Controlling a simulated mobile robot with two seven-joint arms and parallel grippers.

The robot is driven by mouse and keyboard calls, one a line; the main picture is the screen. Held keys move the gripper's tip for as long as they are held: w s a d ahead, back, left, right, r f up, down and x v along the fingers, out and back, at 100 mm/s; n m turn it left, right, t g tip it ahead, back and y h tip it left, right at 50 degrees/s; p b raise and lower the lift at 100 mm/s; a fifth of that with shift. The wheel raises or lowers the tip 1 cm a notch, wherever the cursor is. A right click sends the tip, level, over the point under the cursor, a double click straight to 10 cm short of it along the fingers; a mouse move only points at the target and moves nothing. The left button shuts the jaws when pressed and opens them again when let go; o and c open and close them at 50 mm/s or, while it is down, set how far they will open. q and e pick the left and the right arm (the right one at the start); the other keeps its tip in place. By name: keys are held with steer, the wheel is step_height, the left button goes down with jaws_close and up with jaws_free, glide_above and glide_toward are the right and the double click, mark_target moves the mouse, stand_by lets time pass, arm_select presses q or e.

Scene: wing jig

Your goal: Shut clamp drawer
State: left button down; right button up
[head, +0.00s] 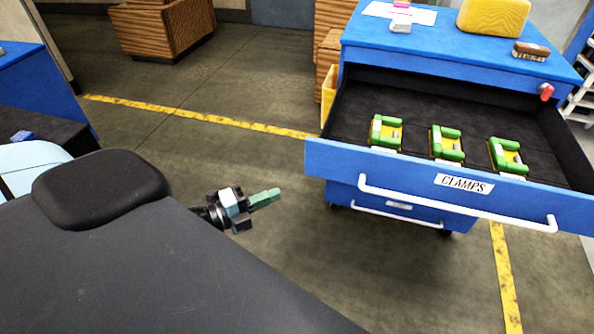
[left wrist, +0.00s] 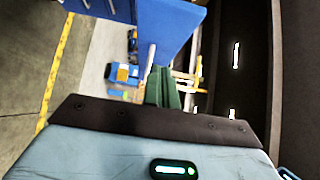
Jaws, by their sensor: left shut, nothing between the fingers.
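The clamp drawer (head: 330,160), labelled CLAMPS, stands open in the blue cabinet (head: 455,63) at the right of the head view. Its white bar handle (head: 400,199) runs across the blue front. Three green and yellow clamps (head: 447,144) lie inside on the dark liner. My left gripper (head: 265,198) is in the air to the left of the drawer front, apart from it. Its green fingers are shut and empty. They also show in the left wrist view (left wrist: 162,88). My right gripper is not in view.
A yellow sponge (head: 493,16), a brush (head: 531,51) and papers lie on the cabinet top. A second drawer with a white handle (head: 400,215) is below, shut. Wooden crates (head: 163,28) stand at the back. The floor between my gripper and the cabinet is clear.

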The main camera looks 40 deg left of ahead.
arm_select(q)
steer(key=shift+w, duration=0.65)
steer(key=p, duration=0.2)
glide_toward(325, 164)
steer(key=w+d, duration=0.3)
steer(key=shift+w, duration=1.1)
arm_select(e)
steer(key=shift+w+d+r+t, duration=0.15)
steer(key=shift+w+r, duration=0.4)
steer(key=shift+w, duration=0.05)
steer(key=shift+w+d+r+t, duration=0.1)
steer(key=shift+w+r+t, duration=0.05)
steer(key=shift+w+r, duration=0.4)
arm_select(q)
steer(key=shift+a, duration=0.1)
